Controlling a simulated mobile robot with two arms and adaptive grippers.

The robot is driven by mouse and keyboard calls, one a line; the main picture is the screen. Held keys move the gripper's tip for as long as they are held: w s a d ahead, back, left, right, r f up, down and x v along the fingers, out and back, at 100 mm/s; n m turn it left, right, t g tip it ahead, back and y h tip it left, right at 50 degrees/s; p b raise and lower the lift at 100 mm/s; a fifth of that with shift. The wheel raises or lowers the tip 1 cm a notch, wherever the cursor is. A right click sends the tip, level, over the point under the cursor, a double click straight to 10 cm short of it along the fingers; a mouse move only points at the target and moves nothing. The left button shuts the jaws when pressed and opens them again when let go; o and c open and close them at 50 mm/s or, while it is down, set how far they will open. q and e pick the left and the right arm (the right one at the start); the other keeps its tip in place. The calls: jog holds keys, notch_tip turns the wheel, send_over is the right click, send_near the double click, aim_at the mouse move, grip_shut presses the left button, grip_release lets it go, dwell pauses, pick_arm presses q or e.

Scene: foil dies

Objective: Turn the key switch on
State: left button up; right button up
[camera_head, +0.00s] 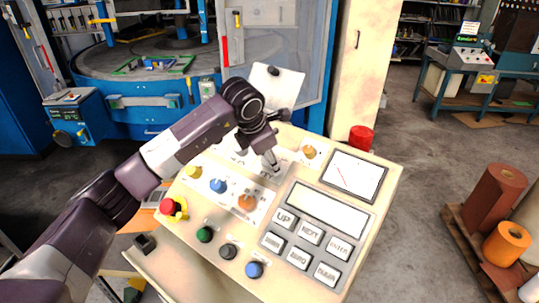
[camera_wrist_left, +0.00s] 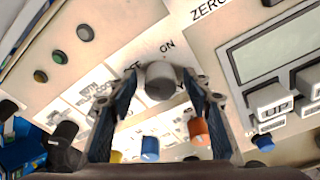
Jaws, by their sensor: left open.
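The key switch (camera_wrist_left: 160,80) shows in the left wrist view as a grey round knob on the cream control panel (camera_head: 340,271). An "ON" label sits above it to the right, and a partly covered label sits on its left. My left gripper (camera_wrist_left: 157,102) is open, with one finger on each side of the knob. I cannot tell whether the fingers touch it. In the head view my left gripper (camera_head: 272,168) points down at the upper middle of the panel and hides the switch. My right gripper is in neither view.
The panel carries a red emergency button (camera_head: 168,207), an orange knob (camera_head: 247,203), a blue knob (camera_head: 218,186), several push buttons and a display (camera_head: 327,208). A red cylinder (camera_head: 361,138) stands at its far edge.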

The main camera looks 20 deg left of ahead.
pick_arm(q)
jog(key=shift+f, duration=0.15)
jog(key=shift+c, duration=0.5)
jog(key=c, duration=1)
jog(key=shift+f+m+b, duration=0.1)
jog(key=shift+m+b, duration=0.3)
jog(key=shift+b, duration=0.5)
jog(key=shift+c, duration=0.3)
jog(key=m+b, duration=0.3)
jog(key=b, duration=0.1)
jog(key=m+t+b, duration=0.1)
jog(key=m+b, duration=0.2)
jog(key=shift+f+m+y+b, duration=0.15)
jog(key=shift+m+y+b, duration=0.15)
jog(key=shift+b, duration=0.05)
jog(key=m+b, duration=0.4)
jog(key=m, duration=0.1)
jog(key=shift+s+t, duration=0.15)
jog(key=shift+t, duration=0.25)
jog(key=m+b, duration=0.1)
jog(key=m, duration=0.1)
jog(key=shift+m, duration=0.4)
jog(key=shift+m+t+b, duration=0.3)
jog(key=shift+m+b, duration=0.35)
jog(key=shift+m, duration=0.55)
